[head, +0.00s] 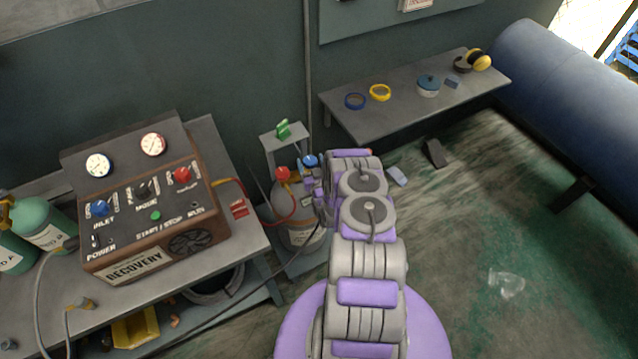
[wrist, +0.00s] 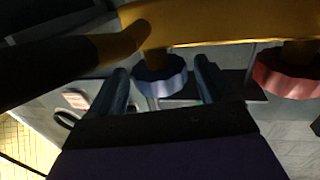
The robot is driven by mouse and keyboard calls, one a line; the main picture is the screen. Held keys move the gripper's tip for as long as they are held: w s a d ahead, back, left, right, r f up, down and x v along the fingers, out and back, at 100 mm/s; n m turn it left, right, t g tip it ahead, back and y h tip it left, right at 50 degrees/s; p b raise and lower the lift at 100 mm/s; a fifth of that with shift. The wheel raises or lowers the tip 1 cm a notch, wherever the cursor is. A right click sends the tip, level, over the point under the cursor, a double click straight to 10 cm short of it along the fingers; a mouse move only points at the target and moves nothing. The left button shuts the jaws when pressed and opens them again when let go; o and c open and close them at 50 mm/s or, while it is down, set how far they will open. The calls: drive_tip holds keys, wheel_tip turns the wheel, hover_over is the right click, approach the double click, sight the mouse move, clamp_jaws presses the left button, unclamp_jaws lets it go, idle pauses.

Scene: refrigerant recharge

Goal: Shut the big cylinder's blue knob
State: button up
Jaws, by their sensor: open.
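The big grey cylinder (head: 301,236) stands on the floor beside the bench, with a blue knob (head: 310,160) and a red knob (head: 283,173) at its top. My gripper (head: 314,184) is at the cylinder's top, just below the blue knob in the head view, partly hidden by my arm. In the wrist view my open gripper (wrist: 162,68) has one finger on each side of the blue knob (wrist: 161,77). I cannot tell whether the fingers touch it. The red knob (wrist: 287,73) is to the right, outside the fingers. A yellow-brown bar crosses above both knobs.
The recovery machine (head: 150,205) sits on the bench at left, with a red hose running to the cylinder. A green clip (head: 284,130) is on the grey stand behind the knobs. A shelf (head: 400,112) with tape rolls is at the back right.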

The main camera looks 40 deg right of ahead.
drive_tip(key=p+v, duration=0.3)
drive_tip(key=v, duration=1.2)
drive_tip(key=shift+s+p, duration=0.3)
drive_tip(key=shift+s, duration=0.05)
drive_tip(key=shift+a, duration=0.1)
